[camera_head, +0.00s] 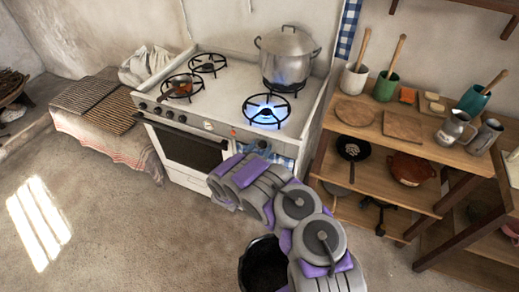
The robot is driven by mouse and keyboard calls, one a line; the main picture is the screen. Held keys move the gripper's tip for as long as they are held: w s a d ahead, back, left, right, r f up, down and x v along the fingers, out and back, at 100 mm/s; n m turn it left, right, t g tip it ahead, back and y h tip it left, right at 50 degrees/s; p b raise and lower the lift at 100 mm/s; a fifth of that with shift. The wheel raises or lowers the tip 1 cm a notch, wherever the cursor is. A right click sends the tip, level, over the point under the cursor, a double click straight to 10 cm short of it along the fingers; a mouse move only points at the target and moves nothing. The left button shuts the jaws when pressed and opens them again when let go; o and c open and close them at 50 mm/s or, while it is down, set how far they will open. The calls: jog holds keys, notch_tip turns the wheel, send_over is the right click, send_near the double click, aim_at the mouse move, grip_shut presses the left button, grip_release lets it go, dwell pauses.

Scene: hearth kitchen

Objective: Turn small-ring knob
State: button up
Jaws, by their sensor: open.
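The white stove (225,85) has a row of small dark knobs (170,114) along its front edge, left of a round pale dial (208,126). I cannot tell which knob belongs to the small ring. The front right burner (266,110) burns with a blue flame. The back left ring (208,63) is bare, and the front left ring (181,87) has a small brownish thing on it. My gripper (252,143) is at the right part of the stove front, partly hidden behind my arm. It is open, apart from the left knobs; contact on the right is unclear.
A large lidded pot (287,60) stands at the back right of the stove. Wooden shelves (375,155) with crockery stand to the right. A black bucket (264,265) is beside my arm.

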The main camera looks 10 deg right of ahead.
jog(key=shift+s, duration=0.1)
jog(key=p+v, duration=0.5)
jog(key=v, duration=1.2)
jog(key=shift+p, duration=0.3)
jog(key=shift+a, duration=0.15)
